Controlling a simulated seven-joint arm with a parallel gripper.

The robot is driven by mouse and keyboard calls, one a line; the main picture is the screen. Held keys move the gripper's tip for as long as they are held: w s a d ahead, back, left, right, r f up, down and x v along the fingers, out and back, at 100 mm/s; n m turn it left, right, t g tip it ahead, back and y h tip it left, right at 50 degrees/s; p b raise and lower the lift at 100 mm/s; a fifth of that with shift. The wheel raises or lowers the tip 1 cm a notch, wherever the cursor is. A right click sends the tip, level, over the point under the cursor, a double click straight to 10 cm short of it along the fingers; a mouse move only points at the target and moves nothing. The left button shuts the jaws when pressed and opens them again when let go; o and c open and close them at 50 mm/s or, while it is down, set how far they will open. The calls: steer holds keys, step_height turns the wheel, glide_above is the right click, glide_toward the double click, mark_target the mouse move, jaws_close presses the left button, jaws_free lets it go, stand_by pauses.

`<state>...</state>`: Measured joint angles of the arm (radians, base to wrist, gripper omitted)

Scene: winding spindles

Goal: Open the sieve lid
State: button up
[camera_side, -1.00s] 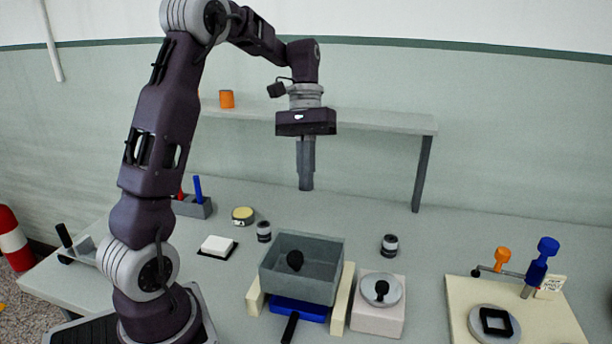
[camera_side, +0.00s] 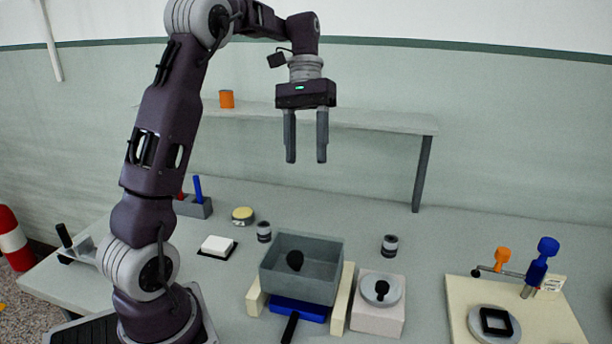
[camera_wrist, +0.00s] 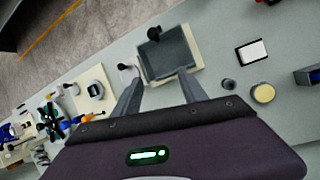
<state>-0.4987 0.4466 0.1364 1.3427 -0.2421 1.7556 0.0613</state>
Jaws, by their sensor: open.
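My gripper (camera_side: 306,160) is open and empty, pointing down, high above the table behind the grey box. A grey square sieve-like box (camera_side: 315,289) rests across two cream rails (camera_side: 341,298). A blue tray (camera_side: 300,309) with a black handle sits under the box.
A grey round disc (camera_side: 370,296) with a black knob lies on a white block (camera_side: 376,320) right of the box. A board (camera_side: 550,318) with blue and orange knobs stands further right. Small jars (camera_side: 390,245) stand near the box. A shelf (camera_side: 380,121) runs behind.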

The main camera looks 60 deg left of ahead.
steer(key=shift+v, duration=0.85)
steer(key=m+t+y, duration=0.3)
steer(key=m+y, duration=0.1)
steer(key=m, duration=2.6)
glide_above(295, 256)
steer(key=f, duration=0.9)
steer(key=shift+a+f, duration=0.1)
steer(key=shift+a, duration=0.15)
steer(key=shift+s+d+f+m, duration=0.1)
steer(key=shift+s+f+m, duration=0.15)
steer(key=shift+m, duration=0.05)
steer(key=f, duration=0.7)
steer(key=shift+w+d, duration=0.15)
steer(key=shift+w, duration=0.1)
jaws_close()
